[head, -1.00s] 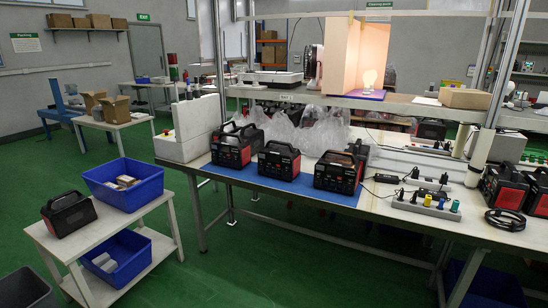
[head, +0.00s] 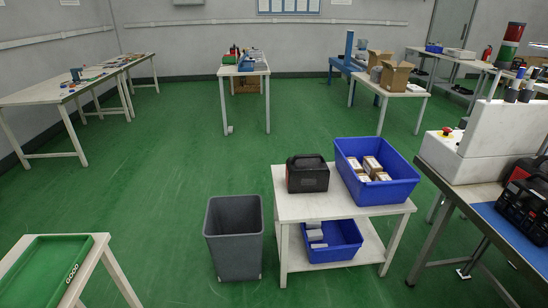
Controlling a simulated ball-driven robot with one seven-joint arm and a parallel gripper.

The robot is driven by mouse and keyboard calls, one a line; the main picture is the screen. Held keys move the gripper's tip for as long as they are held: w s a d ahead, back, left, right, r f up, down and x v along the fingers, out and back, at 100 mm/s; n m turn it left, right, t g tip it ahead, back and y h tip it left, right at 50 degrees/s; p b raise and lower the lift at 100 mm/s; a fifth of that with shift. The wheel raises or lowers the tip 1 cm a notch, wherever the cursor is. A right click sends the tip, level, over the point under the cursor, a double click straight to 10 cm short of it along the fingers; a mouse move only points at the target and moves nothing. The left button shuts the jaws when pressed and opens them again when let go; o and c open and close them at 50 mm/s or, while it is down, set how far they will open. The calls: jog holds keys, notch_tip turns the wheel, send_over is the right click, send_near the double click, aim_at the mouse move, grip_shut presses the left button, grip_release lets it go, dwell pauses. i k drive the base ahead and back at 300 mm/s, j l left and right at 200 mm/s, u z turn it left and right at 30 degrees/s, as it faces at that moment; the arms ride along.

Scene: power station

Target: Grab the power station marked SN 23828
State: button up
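A black and dark red power station (head: 307,174) stands on the top of a small white two-shelf table (head: 297,211), left of a blue bin. Another black and red power station (head: 524,203) shows at the right edge, on the blue mat (head: 512,232) of the workbench, partly cut off by the frame. No serial number is readable on either one. My gripper is not in view.
A blue bin (head: 398,192) with small boxes sits beside the power station; another blue bin (head: 345,243) is on the lower shelf. A grey waste bin (head: 233,240) stands left. A green tray (head: 45,270) lies on a table at bottom left. Green floor (head: 190,140) is open behind.

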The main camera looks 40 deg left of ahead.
aim_at(306, 174)
jog(key=i+j+u, duration=0.2)
jog(key=i+u, duration=0.65)
jog(key=i, duration=0.15)
jog(key=i+l+u, duration=0.1)
jog(key=i+u, duration=0.35)
jog(key=i, duration=0.1)
